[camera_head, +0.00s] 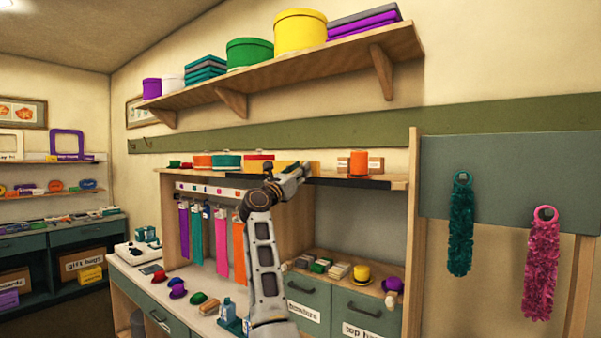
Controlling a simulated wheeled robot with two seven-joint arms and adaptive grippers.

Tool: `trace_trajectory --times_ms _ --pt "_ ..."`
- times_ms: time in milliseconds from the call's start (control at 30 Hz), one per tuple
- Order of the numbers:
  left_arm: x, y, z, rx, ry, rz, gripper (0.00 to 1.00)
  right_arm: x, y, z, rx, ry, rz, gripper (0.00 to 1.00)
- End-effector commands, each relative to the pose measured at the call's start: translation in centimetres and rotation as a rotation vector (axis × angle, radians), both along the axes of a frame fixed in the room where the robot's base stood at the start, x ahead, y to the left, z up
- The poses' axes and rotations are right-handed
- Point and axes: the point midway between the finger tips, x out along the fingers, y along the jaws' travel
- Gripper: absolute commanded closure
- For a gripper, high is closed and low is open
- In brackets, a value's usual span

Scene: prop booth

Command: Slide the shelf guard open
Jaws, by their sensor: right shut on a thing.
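The fingertips are small and the exact grip is hard to make out. My left gripper is not in view.
Coloured ribbons (222,240) hang below. A wooden post (413,235) bounds the shelf's right end. A high shelf (290,73) holds round boxes.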

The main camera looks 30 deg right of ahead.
Motion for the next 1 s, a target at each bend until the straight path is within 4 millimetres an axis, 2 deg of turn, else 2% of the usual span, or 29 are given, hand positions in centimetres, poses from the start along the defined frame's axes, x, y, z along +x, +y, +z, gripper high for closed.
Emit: trace_trajectory --times_ms 33,67,200,667,1000 --pt "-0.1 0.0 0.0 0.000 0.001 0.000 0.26 0.0 0.0 0.0 0.000 -0.001 0.000 1.00" --pt "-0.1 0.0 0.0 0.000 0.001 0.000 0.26 0.0 0.0 0.0 0.000 -0.001 0.000 0.71" --pt "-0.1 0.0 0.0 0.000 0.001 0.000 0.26 0.0 0.0 0.0 0.001 -0.001 -0.001 0.53" --pt "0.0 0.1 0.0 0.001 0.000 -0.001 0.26 -0.1 0.3 -0.2 0.001 0.000 0.000 0.53" --pt "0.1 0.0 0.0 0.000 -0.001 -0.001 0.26 -1.2 3.0 -1.4 0.002 0.001 0.001 0.53"
